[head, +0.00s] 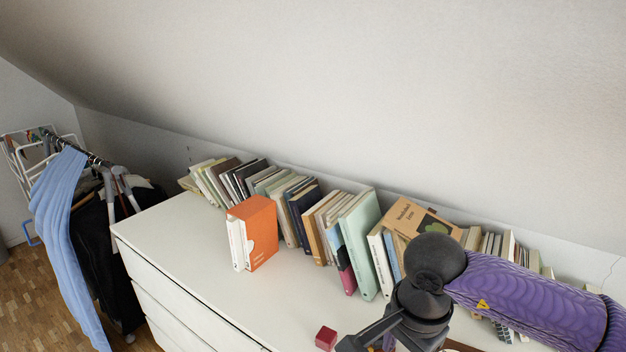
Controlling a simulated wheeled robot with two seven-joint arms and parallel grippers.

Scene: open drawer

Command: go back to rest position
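My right arm comes in from the right over the white dresser (190,240), with a purple sleeve and dark joints. My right gripper (362,342) shows only in part at the bottom edge, as dark grey pieces; its fingertips are cut off or hidden, so I cannot tell whether it is open or shut. A small dark red cube (326,338) is on the dresser top, just left of the gripper in the picture. I cannot tell whether the two touch. My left gripper is not in view.
A long row of books (290,209) leans along the back, partly hidden by my arm. An orange book set (252,233) stands in front. White drawer fronts (163,290) show at the left. Clothes (65,230) hang beyond. The dresser top's front left is clear.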

